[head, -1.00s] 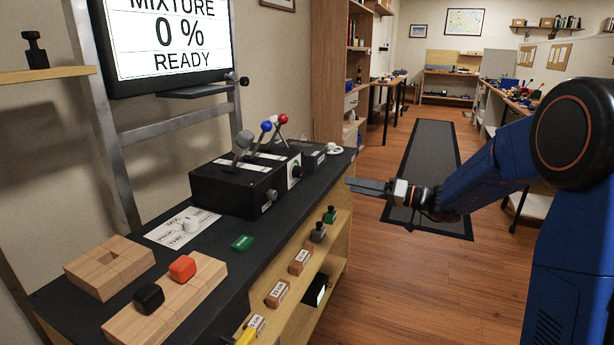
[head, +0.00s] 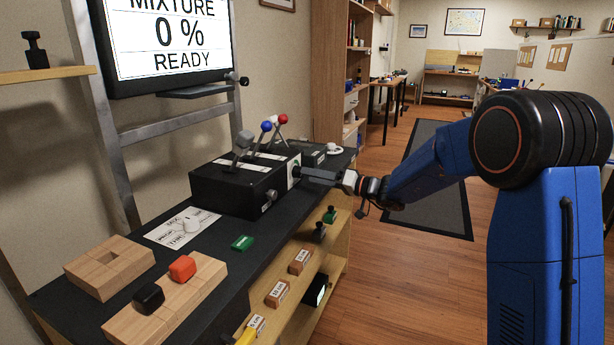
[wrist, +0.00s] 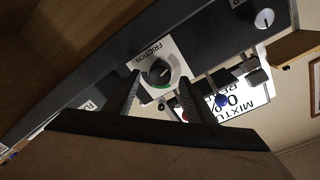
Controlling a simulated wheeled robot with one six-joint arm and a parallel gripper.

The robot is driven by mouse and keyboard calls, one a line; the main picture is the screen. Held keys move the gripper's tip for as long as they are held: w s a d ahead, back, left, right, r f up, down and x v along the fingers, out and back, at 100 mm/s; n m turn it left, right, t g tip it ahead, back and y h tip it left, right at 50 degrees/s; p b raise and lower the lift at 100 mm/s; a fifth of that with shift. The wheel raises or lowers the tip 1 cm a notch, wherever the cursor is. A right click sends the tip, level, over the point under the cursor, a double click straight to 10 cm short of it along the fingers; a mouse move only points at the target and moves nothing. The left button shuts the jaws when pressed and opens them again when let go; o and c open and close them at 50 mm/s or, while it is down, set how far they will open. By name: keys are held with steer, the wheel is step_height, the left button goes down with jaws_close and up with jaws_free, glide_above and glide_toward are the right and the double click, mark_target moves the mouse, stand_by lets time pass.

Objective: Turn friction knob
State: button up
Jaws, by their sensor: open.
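In the head view the white plate (head: 293,170) is on the right end of the black lever box (head: 232,188), and my gripper mostly hides the knob. My gripper (head: 304,174) is at that plate, coming from the right. In the wrist view my gripper (wrist: 158,87) is open, with one finger on each side of the knob. I cannot tell whether the fingers touch it.
Levers with blue, white and red tops (head: 274,122) rise from the box. Another knob (wrist: 264,18) is on the box face. Below the black counter, a shelf (head: 325,262) holds small blocks and weights. Open floor lies right of the counter.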

steer(key=shift+x, duration=1.4)
steer(key=c, duration=1)
steer(key=shift+c, duration=0.2)
